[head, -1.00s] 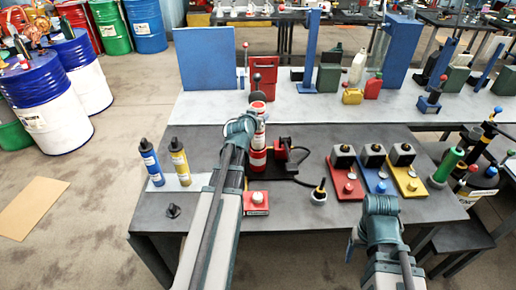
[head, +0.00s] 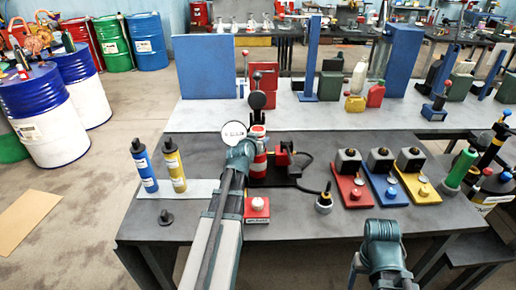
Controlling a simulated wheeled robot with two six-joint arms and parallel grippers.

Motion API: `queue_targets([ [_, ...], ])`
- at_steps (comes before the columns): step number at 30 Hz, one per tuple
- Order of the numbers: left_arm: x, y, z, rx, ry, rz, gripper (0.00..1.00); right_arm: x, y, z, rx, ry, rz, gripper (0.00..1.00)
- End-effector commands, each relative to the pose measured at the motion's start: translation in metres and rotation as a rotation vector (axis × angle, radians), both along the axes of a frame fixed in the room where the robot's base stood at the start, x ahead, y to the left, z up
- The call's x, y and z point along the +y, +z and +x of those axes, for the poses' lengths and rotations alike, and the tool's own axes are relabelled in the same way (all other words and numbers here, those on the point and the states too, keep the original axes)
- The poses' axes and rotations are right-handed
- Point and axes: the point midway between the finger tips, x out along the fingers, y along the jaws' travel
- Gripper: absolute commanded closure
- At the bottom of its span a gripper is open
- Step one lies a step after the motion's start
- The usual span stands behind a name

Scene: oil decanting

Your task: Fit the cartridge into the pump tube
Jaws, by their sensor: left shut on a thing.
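A red cylinder with a white band (head: 260,146) stands upright at the pump on the near table. It appears to be the cartridge, low at the pump tube; my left wrist hides where they meet, so I cannot tell how deep it sits. My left gripper (head: 242,150) is shut at the cartridge's left side, its fingers mostly hidden. A black disc (head: 257,99) shows above the cartridge and a pale round disc (head: 234,132) shows by my wrist. The red pump block (head: 283,157) stands to the right. My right gripper (head: 384,238) is low at the front edge, fingers unclear.
Blue (head: 145,166) and yellow (head: 173,165) bottles stand on a pale mat to the left. Red, blue and yellow plates (head: 384,186) with black blocks sit to the right. A red button box (head: 257,209) is in front.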

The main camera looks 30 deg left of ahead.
Motion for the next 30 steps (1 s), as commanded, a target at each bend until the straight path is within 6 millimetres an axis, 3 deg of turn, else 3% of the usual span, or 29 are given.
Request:
queue_targets([
  [2,0.0001,-0.0138,0.0001,-0.002,0.001,0.001,1.0,-0.0001,-0.0142,0.0,0.0,0.0,0.0,0.29],
  [15,0.0001,-0.0168,0.0,-0.002,0.001,0.001,1.0,0.0,-0.0171,0.0,0.0,0.0,0.0,0.29],
  [16,0.0,-0.0161,0.0,0.0,0.0,0.0,0.32,0.0,-0.0161,0.0,0.0,0.0,0.0,0.29],
  [17,0.0,-0.0156,-0.0001,0.0,0.0,0.0,0.27,0.0,-0.0156,0.0,0.0,0.0,0.0,0.29],
  [18,0.0,-0.0155,0.0,0.0,0.0,0.0,0.23,0.0,-0.0155,0.0,0.0,0.0,0.0,0.29],
  [30,0.0,-0.0119,0.0,0.0,0.0,0.0,0.23,0.0,-0.012,0.0,0.0,0.0,0.0,0.29],
])
